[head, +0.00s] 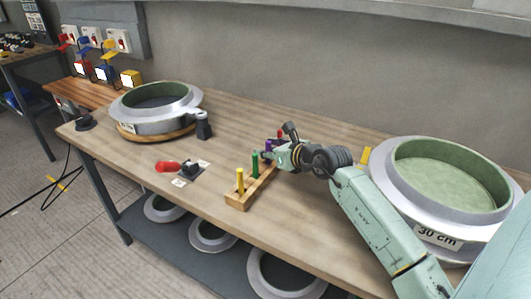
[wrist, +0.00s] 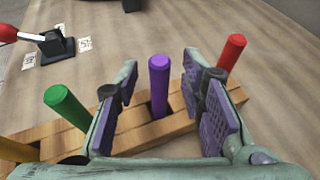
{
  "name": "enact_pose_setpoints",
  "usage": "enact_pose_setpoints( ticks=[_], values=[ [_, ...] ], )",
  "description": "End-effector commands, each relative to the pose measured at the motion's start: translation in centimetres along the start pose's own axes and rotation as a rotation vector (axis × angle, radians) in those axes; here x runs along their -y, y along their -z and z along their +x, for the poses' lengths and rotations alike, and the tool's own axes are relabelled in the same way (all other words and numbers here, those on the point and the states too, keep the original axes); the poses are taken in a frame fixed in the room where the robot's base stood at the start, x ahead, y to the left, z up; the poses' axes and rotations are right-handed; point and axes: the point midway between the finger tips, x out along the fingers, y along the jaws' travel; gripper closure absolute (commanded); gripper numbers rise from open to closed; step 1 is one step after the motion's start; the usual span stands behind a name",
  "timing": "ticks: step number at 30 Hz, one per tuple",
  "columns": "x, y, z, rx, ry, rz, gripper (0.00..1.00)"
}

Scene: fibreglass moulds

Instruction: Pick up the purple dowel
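The purple dowel (wrist: 159,84) stands upright in a wooden rack (wrist: 172,127) between a green dowel (wrist: 66,104) and a red dowel (wrist: 231,54). My gripper (wrist: 163,100) is open, with one purple-padded finger on each side of the purple dowel. Gaps show between the dowel and both pads. In the head view the rack (head: 238,203) holds a yellow dowel (head: 240,181) at its near end and the green dowel (head: 255,164) behind it. My gripper (head: 272,152) is over the far part of the rack, largely hiding the purple dowel.
A round mould (head: 157,108) stands at the back left and a larger green-lined mould marked 30 cm (head: 379,183) at the right. A red-handled toggle clamp (head: 188,169) is left of the rack. Bare tabletop (head: 222,135) lies behind the rack.

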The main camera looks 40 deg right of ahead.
Motion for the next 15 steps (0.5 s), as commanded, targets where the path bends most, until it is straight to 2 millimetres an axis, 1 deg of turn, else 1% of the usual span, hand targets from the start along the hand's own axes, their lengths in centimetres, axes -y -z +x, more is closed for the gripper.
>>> enact_pose_setpoints(
  ticks=[3,15],
  values=[
    [0.00,0.00,0.01,0.000,0.000,0.000,0.64],
    [0.01,-0.02,0.01,0.000,0.000,0.000,0.91]
  ],
)
